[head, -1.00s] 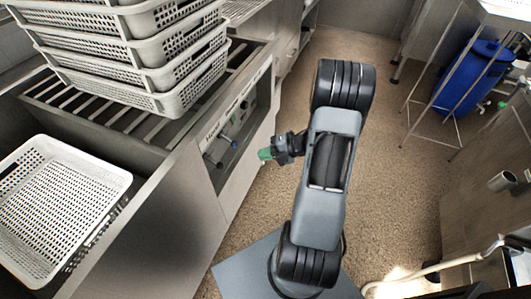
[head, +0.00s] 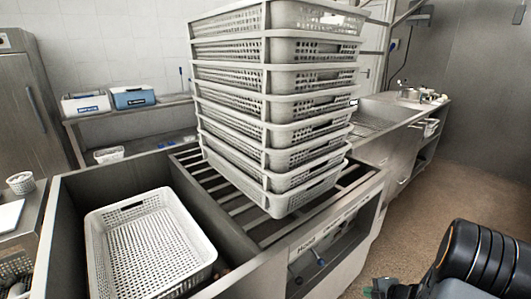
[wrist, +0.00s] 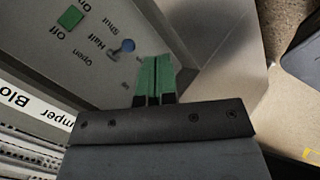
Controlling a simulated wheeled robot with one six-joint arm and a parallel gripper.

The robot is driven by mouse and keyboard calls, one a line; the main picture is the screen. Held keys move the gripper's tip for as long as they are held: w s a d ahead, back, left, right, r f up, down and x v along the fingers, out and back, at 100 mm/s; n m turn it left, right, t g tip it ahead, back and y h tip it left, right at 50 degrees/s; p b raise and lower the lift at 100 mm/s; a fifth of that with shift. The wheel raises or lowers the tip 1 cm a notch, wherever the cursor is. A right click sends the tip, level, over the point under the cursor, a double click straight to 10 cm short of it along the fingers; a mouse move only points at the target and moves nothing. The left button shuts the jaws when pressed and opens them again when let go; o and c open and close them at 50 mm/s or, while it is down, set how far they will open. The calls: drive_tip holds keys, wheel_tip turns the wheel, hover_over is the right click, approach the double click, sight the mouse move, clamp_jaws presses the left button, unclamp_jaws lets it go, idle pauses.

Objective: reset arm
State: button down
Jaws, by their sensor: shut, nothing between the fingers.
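My gripper shows in the wrist view (wrist: 154,80), with its two green fingers together and nothing between them. It is in front of a grey panel (wrist: 100,30) with a green button, a blue-tipped knob (wrist: 127,46) and the words Open, Half, Shut and Off. Whether the fingers touch the panel cannot be told. In the head view, part of my arm is at the bottom right corner, and the gripper end (head: 385,288) is a small dark and green shape at the bottom edge, mostly cut off.
A tall stack of white perforated baskets (head: 278,110) stands on a slatted metal rack (head: 222,192). One basket (head: 150,240) sits in the sink-like bay at left. A counter (head: 420,118) runs along the back right. Brown floor (head: 470,180) is open at right.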

drive_tip(key=d+r+m+g+h+p, duration=0.1)
drive_tip(key=d+r+m+h+p, duration=0.1)
drive_tip(key=d+r+m+h, duration=0.35)
drive_tip(key=s+r+m+g+h+p, duration=0.3)
drive_tip(key=s+r+m+g+p, duration=0.15)
drive_tip(key=r+m, duration=0.35)
drive_tip(key=s+a+r+m+y+p, duration=0.1)
drive_tip(key=s+a+r+m+p, duration=0.1)
drive_tip(key=a+r, duration=0.5)
drive_tip(key=s+a+r+m+y+p, duration=0.1)
drive_tip(key=s+a+r+m+p, duration=0.1)
drive_tip(key=a+r+p, duration=0.3)
drive_tip(key=s+a+r+m+y+p, duration=0.2)
drive_tip(key=s+a+r+p, duration=0.1)
drive_tip(key=a+r, duration=0.8)
drive_tip(key=shift+s+a+r+t+p, duration=0.3)
drive_tip(key=shift+s+r+t, duration=0.2)
drive_tip(key=shift+r, duration=0.35)
drive_tip(key=shift+d, duration=0.1)
idle(1.2)
